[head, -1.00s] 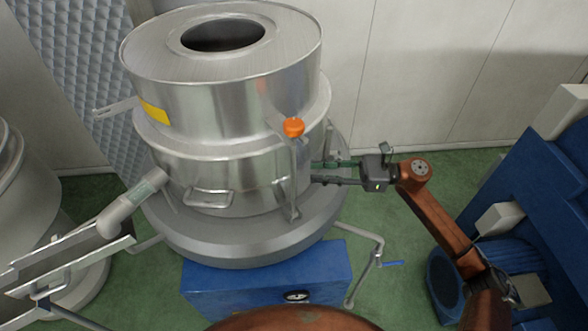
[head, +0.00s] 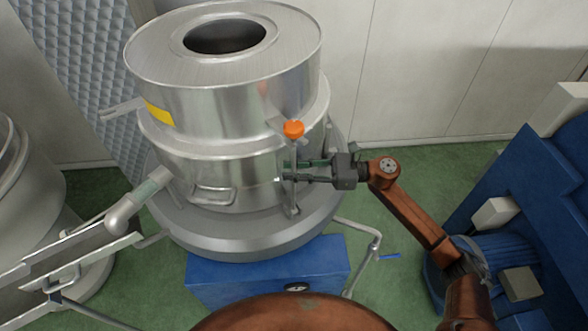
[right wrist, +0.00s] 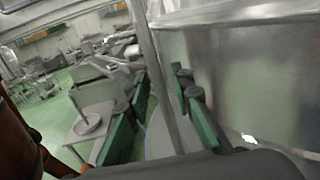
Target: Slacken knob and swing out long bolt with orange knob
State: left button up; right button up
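The orange knob (head: 293,129) sits on top of the long bolt (head: 292,197), which stands upright at the front right of the steel vessel (head: 225,95). The knob is at the lug near the joint of the upper and lower vessel parts. My right gripper (head: 294,171) reaches in from the right at the bolt shaft, below the knob. In the right wrist view the grey shaft (right wrist: 151,62) runs between the two green-padded fingers (right wrist: 163,92), with gaps beside it, so the gripper is open around it. My left gripper is not in view.
The vessel's lower part has a front handle (head: 213,196) and stands over a blue base (head: 265,268). A pipe with a blue lever (head: 389,256) is at the lower right. Blue machinery (head: 540,190) stands far right. Green floor lies between.

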grip_shut()
dwell(0.3)
